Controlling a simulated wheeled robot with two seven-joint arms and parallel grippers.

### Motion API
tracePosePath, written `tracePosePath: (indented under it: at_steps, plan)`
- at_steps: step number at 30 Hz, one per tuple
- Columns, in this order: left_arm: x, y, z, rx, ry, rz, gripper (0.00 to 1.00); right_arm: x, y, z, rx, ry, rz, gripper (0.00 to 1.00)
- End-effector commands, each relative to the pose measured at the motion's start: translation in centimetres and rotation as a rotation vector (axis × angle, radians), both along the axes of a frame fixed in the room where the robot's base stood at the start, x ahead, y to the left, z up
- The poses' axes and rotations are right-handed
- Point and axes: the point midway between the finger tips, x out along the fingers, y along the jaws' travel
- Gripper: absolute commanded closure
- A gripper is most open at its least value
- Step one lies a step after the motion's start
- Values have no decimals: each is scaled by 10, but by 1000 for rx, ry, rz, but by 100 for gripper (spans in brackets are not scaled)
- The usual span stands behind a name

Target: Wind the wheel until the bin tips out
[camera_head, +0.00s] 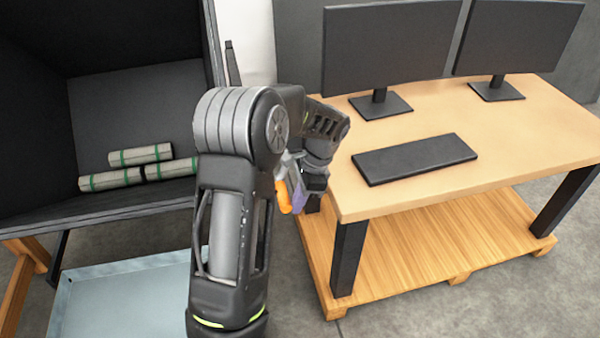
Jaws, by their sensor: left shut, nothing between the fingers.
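A large dark bin (130,88) stands at the left on a wooden frame. It is open toward me and holds several pale rolls with green bands (140,155) along its front edge. My left gripper (292,196) is in the middle, right of the bin and left of the desk; it is shut with nothing in it. Small orange and purple parts show at its fingers. No wheel can be made out; my left arm covers the area at the bin's right side. My right gripper is out of view.
A pale blue tray (115,305) lies low below the bin's front. At the right a wooden desk (400,200) carries two monitors (390,45) and a black slab-like keyboard (414,158). Grey floor is bare between tray and desk.

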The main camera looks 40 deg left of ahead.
Motion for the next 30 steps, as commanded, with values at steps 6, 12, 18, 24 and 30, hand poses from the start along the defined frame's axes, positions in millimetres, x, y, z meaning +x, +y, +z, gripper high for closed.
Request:
tracePosePath:
  at_steps: [6,12,18,24,30]
  plan:
    - [-14,12,-9,4,11,16,100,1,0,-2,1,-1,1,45]
    - [-14,13,-9,5,9,15,100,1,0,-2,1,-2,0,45]
    - [-16,14,-12,5,9,15,100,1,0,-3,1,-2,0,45]
    - [-21,18,-19,5,9,15,100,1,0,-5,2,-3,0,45]
    - [-26,21,-24,4,7,15,100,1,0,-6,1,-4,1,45]
